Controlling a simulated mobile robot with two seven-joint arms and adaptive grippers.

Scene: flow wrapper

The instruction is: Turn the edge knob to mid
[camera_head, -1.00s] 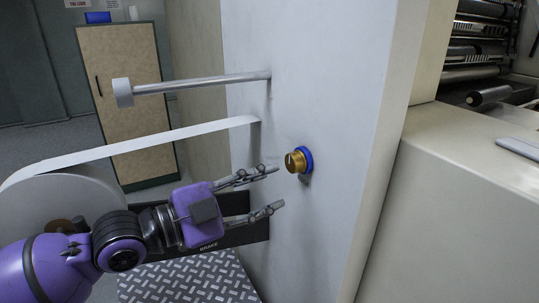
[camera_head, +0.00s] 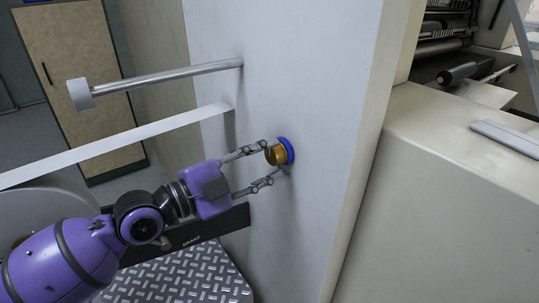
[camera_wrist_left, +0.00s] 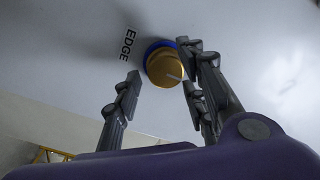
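The edge knob (camera_head: 275,155) is brass-coloured with a blue ring behind it, on the pale machine panel. In the left wrist view the knob (camera_wrist_left: 163,66) shows a light pointer line on its face, and the word EDGE is printed beside it. My left gripper (camera_head: 274,157) is open, its fingertips at the knob, one above and one below it. In the left wrist view the gripper's fingers (camera_wrist_left: 160,72) stand on either side of the knob; whether they touch it I cannot tell. My right gripper is not in view.
A metal roller bar (camera_head: 165,80) and a white web strip (camera_head: 115,143) stick out left of the panel above my left arm. A dark BRAKE plate (camera_head: 190,237) lies below the gripper. A cream housing (camera_head: 440,200) stands at right.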

